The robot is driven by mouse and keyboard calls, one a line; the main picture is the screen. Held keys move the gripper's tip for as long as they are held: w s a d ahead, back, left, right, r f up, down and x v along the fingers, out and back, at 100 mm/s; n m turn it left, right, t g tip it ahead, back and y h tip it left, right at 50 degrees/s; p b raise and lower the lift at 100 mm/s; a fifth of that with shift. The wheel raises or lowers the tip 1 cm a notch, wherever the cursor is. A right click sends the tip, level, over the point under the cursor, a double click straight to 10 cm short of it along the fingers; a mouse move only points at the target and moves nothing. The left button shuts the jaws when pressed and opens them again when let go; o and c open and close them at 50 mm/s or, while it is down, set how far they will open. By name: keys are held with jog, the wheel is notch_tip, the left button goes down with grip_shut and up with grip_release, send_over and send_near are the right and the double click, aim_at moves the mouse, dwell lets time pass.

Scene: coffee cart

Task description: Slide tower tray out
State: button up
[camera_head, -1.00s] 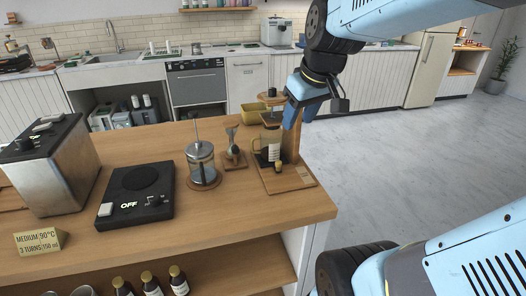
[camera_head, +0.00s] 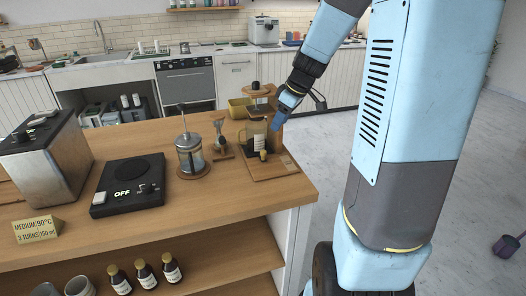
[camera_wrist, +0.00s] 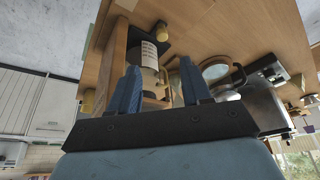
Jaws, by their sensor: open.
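The wooden tower stands at the right end of the counter, with a flat base (camera_head: 284,168), an upright post and an upper wooden plate (camera_head: 260,93). A glass carafe with a pale label stands inside it; the label shows in the wrist view (camera_wrist: 148,54). Low in the tower is a dark tray (camera_wrist: 160,40), with a small tan knob (camera_head: 263,155) at its front. My gripper (camera_head: 277,123) is open beside the tower's upper right side. In the wrist view its two fingers (camera_wrist: 157,77) spread apart in front of the carafe, with nothing clearly held between them.
A French press (camera_head: 190,155) and a small stand with a grey-green piece (camera_head: 220,140) are left of the tower. A hot plate (camera_head: 128,188) reading OFF and a steel machine (camera_head: 45,160) are farther left. Bottles stand on the shelf below.

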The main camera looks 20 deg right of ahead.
aim_at(264, 151)
jog(key=x, duration=1.3)
jog(key=shift+a+f, duration=0.25)
grip_shut()
jog(key=shift+w, duration=0.1)
